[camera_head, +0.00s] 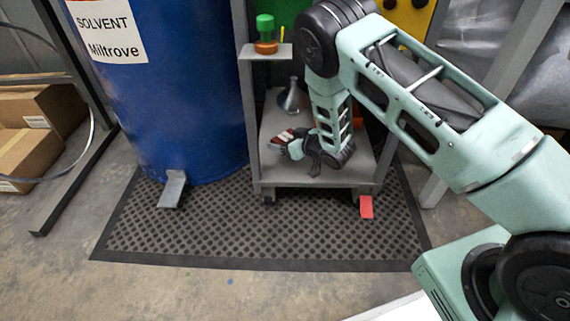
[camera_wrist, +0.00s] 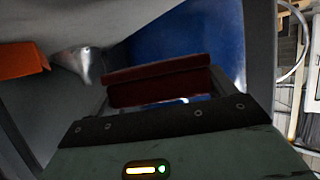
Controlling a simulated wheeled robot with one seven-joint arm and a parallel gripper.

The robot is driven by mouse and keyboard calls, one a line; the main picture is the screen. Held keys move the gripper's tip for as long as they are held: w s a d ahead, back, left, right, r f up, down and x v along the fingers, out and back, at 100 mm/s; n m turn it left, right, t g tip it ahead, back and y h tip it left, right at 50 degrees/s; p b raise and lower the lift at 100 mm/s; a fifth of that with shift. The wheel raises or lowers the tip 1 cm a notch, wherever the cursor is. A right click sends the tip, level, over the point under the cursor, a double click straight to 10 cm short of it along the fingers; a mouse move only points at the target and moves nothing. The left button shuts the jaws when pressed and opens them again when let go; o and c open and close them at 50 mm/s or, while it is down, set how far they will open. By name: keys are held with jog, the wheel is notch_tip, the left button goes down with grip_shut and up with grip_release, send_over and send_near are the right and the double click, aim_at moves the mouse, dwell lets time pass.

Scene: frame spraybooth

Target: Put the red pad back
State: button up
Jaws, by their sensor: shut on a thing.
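The red pad (camera_head: 287,135) shows at the left edge of the cart's lower shelf (camera_head: 275,172), partly hidden by my gripper (camera_head: 291,147). In the wrist view the dark red pad (camera_wrist: 158,86) lies across the front of my gripper (camera_wrist: 160,100), which is shut on it. I cannot tell whether the pad touches the shelf. My gripper reaches into the space between the upper and lower shelves, with the forearm hanging down into it.
A grey metal funnel (camera_head: 293,97) stands on the lower shelf behind my gripper. The blue solvent drum (camera_head: 185,90) stands left of the cart post (camera_head: 243,95). An orange object (camera_wrist: 22,60) is at the left in the wrist view. A red pedal (camera_head: 366,207) is below the cart.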

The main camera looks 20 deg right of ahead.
aim_at(286, 163)
notch_tip(286, 163, down, 8)
jog(key=b, duration=0.4)
jog(key=shift+f, duration=0.15)
jog(key=o, duration=0.9)
jog(key=shift+c, duration=0.2)
